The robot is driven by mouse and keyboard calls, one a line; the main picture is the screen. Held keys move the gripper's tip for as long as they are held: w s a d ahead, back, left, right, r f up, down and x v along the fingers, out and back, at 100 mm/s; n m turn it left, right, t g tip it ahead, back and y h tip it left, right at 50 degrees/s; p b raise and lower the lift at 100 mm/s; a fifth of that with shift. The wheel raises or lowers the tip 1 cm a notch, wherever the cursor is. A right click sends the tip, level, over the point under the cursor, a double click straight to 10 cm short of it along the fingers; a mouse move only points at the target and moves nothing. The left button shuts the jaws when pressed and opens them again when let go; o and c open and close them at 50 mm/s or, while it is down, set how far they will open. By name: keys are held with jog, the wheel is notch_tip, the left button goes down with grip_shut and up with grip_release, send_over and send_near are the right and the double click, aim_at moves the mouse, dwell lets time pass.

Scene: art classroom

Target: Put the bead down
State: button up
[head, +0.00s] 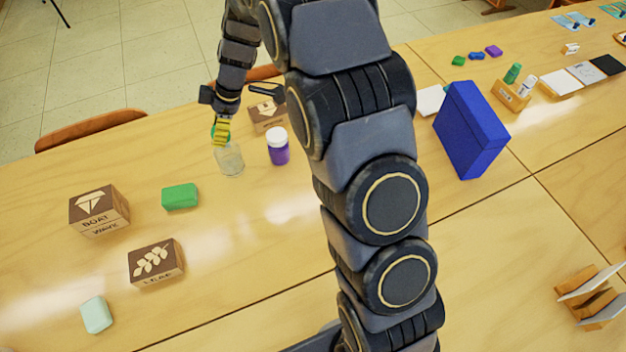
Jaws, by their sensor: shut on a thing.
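My gripper (221,138), with yellow fingers, is at the far left-centre of the table in the head view. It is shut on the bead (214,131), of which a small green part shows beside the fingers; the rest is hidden. The fingertips are at or just above the rim of a clear glass jar (231,162) standing upright on the table. I cannot tell whether the fingers touch the jar.
A purple jar with a white lid (278,148) stands right of the glass jar. Wooden picture blocks (98,208), a green block (180,196) and a pale mint block (96,315) lie to the left. A blue box (470,130) stands right of my arm.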

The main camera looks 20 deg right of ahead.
jog(key=s+d+m+t+h, duration=0.1)
jog(key=s+d+m+t, duration=0.15)
jog(key=d+m, duration=0.5)
jog(key=s+d+m+t+h, duration=0.15)
jog(key=s+d+m, duration=0.25)
jog(key=d, duration=0.6)
jog(key=shift+n+g, duration=0.35)
jog(key=shift+g, duration=0.15)
jog(key=f, duration=1.2)
jog(key=shift+a+f, duration=0.4)
jog(key=shift+f, duration=2.45)
jog(key=shift+f, duration=0.1)
jog(key=o, duration=0.5)
jog(key=shift+o, duration=1.2)
